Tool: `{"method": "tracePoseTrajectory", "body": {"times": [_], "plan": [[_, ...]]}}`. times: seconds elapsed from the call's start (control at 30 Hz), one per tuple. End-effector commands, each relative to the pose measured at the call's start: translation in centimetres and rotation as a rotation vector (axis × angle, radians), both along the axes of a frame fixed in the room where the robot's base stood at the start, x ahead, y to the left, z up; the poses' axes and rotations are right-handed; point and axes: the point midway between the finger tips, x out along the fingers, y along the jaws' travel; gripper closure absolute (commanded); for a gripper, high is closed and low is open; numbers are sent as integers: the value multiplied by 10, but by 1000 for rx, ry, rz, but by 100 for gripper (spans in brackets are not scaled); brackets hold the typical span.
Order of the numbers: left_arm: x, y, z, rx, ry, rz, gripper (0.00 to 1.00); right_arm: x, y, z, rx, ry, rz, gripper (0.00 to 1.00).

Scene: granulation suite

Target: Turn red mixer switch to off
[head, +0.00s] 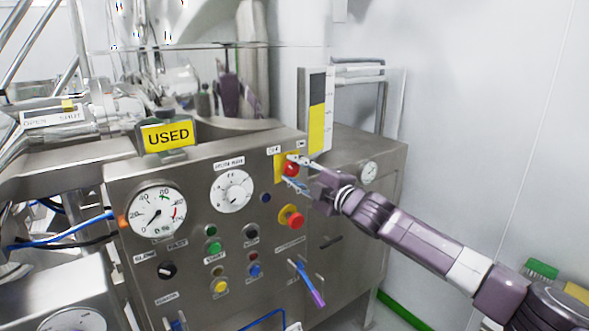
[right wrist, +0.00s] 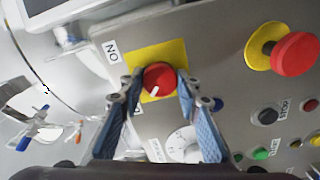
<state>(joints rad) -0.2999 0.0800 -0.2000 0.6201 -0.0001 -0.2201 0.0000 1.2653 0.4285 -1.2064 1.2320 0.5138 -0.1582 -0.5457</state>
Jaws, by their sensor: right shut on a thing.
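The red mixer switch (head: 290,169) sits on a yellow plate (head: 279,168) at the upper right of the steel control panel. In the right wrist view the red switch (right wrist: 159,77) is a round knob with a short white mark, between my fingertips. An "ON" label (right wrist: 112,51) is beside its yellow plate (right wrist: 146,58). My right gripper (head: 293,173) reaches in from the right and is shut on the switch, one blue-padded finger on each side; it also shows in the right wrist view (right wrist: 158,80). My left gripper is not in view.
A red emergency button on a yellow base (head: 295,219) is just below the switch. The panel (head: 200,260) also holds two white dials (head: 232,191) (head: 157,211) and several coloured buttons. A yellow "USED" sign (head: 167,135) stands on top. Open floor and wall lie right.

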Motion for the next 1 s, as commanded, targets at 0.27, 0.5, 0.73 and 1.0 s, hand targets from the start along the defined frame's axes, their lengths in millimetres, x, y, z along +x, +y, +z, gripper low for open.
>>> {"method": "tracePoseTrajectory", "body": {"times": [0.27, 0.5, 0.73, 1.0], "plan": [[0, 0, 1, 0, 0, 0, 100, 0, 0, -2, -17, -9, 0, 93], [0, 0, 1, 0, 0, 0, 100, 0, 0, -2, -17, -9, 0, 93], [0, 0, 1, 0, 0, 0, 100, 0, 0, -1, -14, -9, -1, 51], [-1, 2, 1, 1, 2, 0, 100, -1, -1, -1, -13, -9, 0, 51]]}}
